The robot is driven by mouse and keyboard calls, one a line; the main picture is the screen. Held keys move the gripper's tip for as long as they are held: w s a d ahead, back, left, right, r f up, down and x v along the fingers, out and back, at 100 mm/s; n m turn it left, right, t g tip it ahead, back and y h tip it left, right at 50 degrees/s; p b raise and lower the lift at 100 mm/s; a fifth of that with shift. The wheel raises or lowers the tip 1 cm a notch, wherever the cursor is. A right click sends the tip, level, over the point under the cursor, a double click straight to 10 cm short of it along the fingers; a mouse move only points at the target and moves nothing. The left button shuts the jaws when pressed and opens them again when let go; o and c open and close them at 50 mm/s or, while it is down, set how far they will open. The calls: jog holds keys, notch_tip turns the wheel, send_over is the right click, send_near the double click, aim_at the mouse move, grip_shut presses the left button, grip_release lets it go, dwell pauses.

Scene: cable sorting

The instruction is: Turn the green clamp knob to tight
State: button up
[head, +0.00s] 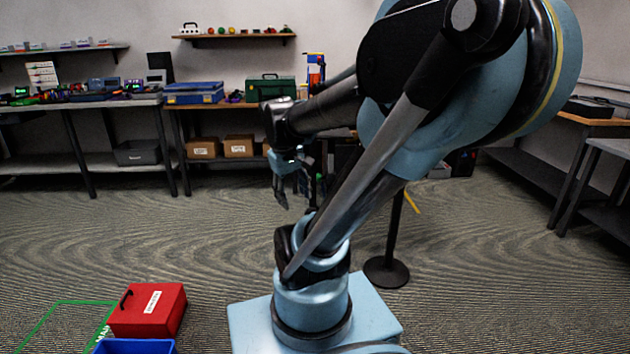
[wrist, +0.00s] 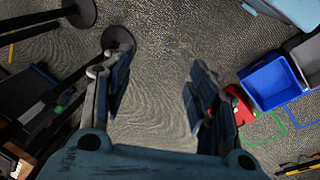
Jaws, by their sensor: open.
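I cannot make out a green clamp knob in either view; small green spots on the far benches and shelves are too small to tell apart. My gripper (head: 283,188) hangs in mid-air over the floor in the head view, fingers pointing down, far from the benches. In the wrist view my gripper (wrist: 160,92) has its two fingers wide apart with only patterned floor between them. It is open and empty.
A bench at the back holds a blue case (head: 193,93) and a green toolbox (head: 270,88). A red box (head: 148,311) and a blue bin (head: 134,347) are on the floor at front left. A black post base (head: 386,272) stands near my arm. Mid-floor at left is clear.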

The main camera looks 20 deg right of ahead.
jog(key=w+d+r+n+g+h, duration=0.1)
jog(key=w+d+r+n+h, duration=0.15)
jog(key=w, duration=0.45)
jog(key=w+d+r+n+h, duration=0.1)
jog(key=w+d+r, duration=0.15)
jog(key=w, duration=0.55)
jog(key=w+d+f+n+g+h, duration=0.1)
jog(key=w+d+f+n+h, duration=0.15)
jog(key=w, duration=1.15)
jog(key=w+d+f+n+g+h, duration=0.1)
jog(key=w+f+n+g+h, duration=0.2)
jog(key=w, duration=1)
jog(key=n+h, duration=0.2)
jog(key=n, duration=0.1)
send_near(319, 178)
jog(key=d+f, duration=0.4)
jog(key=d, duration=0.4)
jog(key=shift+s+f, duration=0.1)
jog(key=shift+s, duration=0.05)
jog(key=shift+c, duration=0.5)
